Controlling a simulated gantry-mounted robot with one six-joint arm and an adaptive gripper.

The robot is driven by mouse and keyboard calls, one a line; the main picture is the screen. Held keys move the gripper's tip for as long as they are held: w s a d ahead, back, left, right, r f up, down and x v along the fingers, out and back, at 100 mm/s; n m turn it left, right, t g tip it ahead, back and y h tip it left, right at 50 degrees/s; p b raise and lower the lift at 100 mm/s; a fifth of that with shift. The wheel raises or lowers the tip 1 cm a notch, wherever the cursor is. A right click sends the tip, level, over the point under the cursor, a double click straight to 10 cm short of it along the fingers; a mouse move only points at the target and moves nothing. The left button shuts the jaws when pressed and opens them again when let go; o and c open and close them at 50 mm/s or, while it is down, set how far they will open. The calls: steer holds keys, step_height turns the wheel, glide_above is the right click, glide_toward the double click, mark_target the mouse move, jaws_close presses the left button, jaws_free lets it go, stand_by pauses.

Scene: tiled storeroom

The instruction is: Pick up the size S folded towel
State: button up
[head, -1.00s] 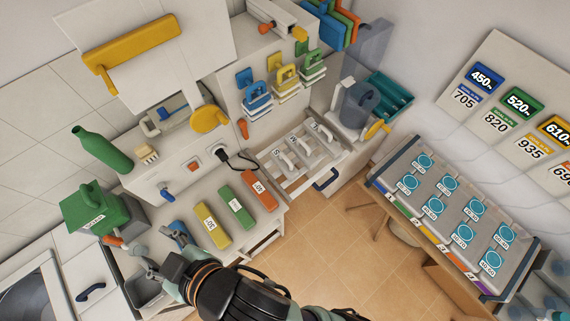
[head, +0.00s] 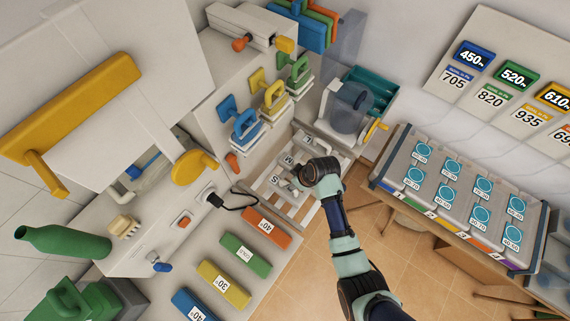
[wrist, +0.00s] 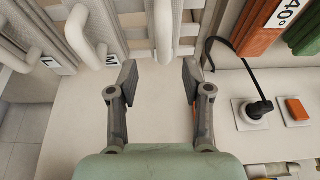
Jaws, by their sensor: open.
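The size S folded towel (head: 275,181) is the pale, handled piece with the S label in the slatted drawer in the head view. My gripper (head: 297,186) is over this end of the drawer and partly hides it. In the wrist view a white handle (wrist: 163,30), unlabelled there, stands beyond and between my open fingertips (wrist: 158,74). It is beside the M piece (wrist: 108,58), so it appears to be the S one. The fingers hold nothing. The L piece (wrist: 47,62) is farther left.
Orange (head: 266,226), green (head: 246,254) and yellow (head: 224,284) labelled blocks lie on the counter near the drawer. A black cable (head: 237,205) runs from a socket. A clear-sided container (head: 349,110) stands behind the drawer. Open tiled floor (head: 380,240) lies to the right.

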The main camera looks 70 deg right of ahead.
mark_target(287, 183)
steer(key=x, duration=0.6)
steer(key=shift+w+a+f, duration=0.15)
steer(key=shift+w, duration=0.25)
jaws_close()
